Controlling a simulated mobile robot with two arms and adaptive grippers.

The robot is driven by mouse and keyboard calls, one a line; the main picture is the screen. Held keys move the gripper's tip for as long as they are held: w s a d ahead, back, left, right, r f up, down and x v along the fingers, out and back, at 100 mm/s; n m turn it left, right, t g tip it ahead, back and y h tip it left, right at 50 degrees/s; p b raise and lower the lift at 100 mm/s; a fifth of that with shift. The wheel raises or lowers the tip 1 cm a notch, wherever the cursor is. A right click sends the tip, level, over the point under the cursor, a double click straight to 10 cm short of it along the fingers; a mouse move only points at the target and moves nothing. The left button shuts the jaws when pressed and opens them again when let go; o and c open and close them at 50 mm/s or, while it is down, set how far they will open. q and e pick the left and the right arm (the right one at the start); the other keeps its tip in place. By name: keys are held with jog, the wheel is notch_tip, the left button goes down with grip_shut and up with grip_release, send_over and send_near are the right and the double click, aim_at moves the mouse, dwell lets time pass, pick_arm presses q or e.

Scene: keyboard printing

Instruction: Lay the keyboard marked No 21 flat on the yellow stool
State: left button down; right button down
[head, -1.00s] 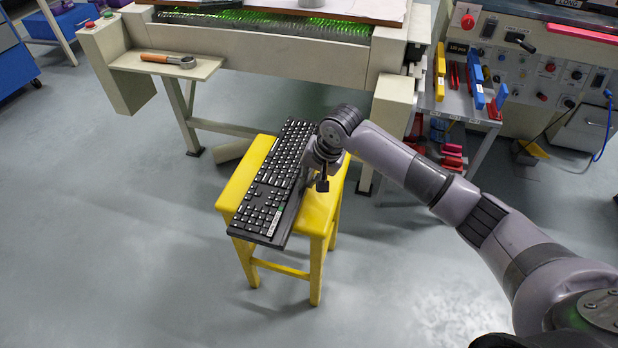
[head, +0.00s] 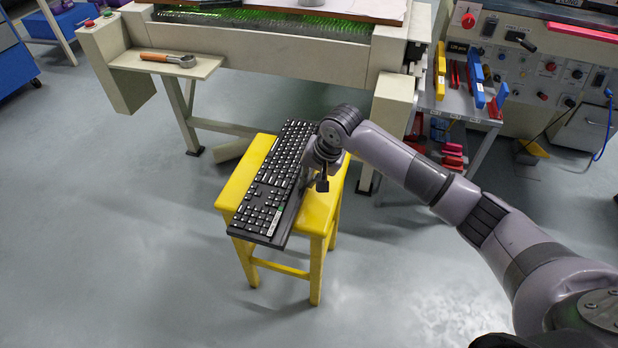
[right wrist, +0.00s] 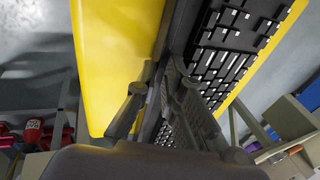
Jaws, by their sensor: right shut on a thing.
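The black keyboard (head: 270,190) with white-marked keys lies lengthwise over the yellow stool (head: 320,213), keys up. Its near end reaches past the stool's front edge. A small pale label shows near that end, but I cannot read its number. My right gripper (head: 309,176) is at the keyboard's right long edge and is shut on it. In the right wrist view the gripper's fingers (right wrist: 158,88) stand on either side of that edge, with the stool top (right wrist: 118,50) close by. I cannot tell whether the keyboard touches the seat everywhere. My left gripper is out of view.
A beige machine (head: 270,45) stands behind the stool, with an orange-handled tool (head: 168,59) on its side shelf. A grey rack (head: 462,103) with coloured parts and a control console (head: 545,70) are at the right. The floor left and in front is clear.

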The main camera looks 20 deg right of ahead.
jog(key=shift+f, duration=0.1)
jog(key=c, duration=1.8)
grip_release()
jog(key=shift+o, duration=0.8)
jog(key=shift+f, duration=0.1)
